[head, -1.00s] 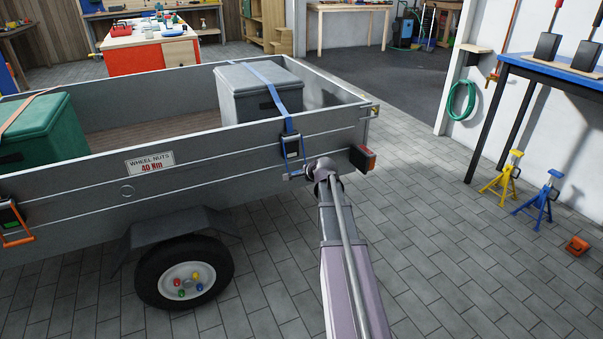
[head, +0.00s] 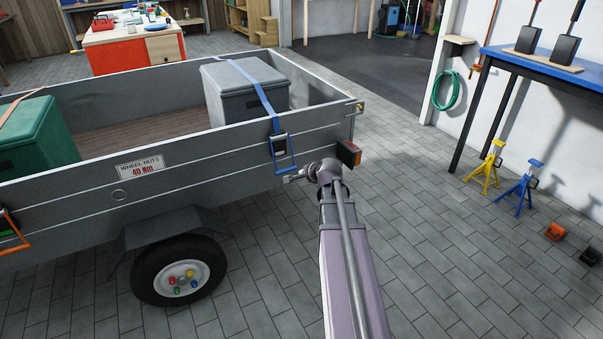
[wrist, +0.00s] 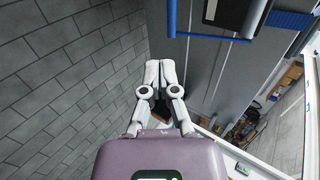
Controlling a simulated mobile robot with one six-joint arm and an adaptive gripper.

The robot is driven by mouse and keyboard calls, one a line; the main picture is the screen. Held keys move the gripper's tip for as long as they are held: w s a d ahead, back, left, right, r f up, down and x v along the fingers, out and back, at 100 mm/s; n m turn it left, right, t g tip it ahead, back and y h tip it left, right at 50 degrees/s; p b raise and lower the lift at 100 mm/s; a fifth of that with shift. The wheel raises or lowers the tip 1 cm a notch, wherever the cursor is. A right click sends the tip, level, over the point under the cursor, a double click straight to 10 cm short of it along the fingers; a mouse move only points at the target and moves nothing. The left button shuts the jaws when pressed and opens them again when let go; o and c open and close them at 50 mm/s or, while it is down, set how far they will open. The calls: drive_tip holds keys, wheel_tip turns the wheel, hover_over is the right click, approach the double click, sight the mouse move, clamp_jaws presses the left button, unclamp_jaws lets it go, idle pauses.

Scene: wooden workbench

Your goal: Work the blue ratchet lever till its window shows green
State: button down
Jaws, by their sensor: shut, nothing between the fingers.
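The blue ratchet (head: 279,146) sits on the trailer's side wall, below a blue strap (head: 258,82) over a grey box. Its blue lever (head: 294,160) is a loop hanging at the ratchet's lower part. In the wrist view the lever's blue bar (wrist: 213,38) crosses the top, beside the dark ratchet body (wrist: 236,12). My gripper (head: 287,179) is just below the lever in the head view, pointing left. In the wrist view its fingertips (wrist: 160,66) are together and empty, apart from the bar in the picture. The window's colour cannot be made out.
The grey trailer wall (head: 200,157) runs beside my arm, with a tail light (head: 348,153) at its corner. An orange ratchet lever (head: 14,228) is at the far left. The tiled floor (head: 420,240) is open to the right, up to yellow (head: 486,168) and blue (head: 521,188) stands.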

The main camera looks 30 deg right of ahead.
idle(0.3)
drive_tip(key=c, duration=0.8)
unclamp_jaws()
drive_tip(key=shift+a, duration=0.15)
drive_tip(key=shift+o, duration=1.2)
drive_tip(key=shift+a+f, duration=0.1)
drive_tip(key=shift+a, duration=0.2)
drive_tip(key=s+a+f+n+g, duration=0.2)
drive_tip(key=s+a+n, duration=0.3)
drive_tip(key=a, duration=0.5)
drive_tip(key=s+a+f+n+g, duration=0.3)
drive_tip(key=s+a+n+g, duration=0.2)
drive_tip(key=a, duration=0.5)
drive_tip(key=s+a+f+n+g+y, duration=0.1)
drive_tip(key=s+a+f+n+g, duration=0.1)
drive_tip(key=s+a+n, duration=0.4)
drive_tip(key=a+n+g, duration=0.1)
drive_tip(key=a+n, duration=0.1)
drive_tip(key=a, duration=0.2)
drive_tip(key=shift+s+f+n+g, duration=0.15)
drive_tip(key=shift+s+n+g, duration=0.1)
drive_tip(key=shift+n+g, duration=0.15)
drive_tip(key=shift+d, duration=0.2)
drive_tip(key=shift+d, duration=0.25)
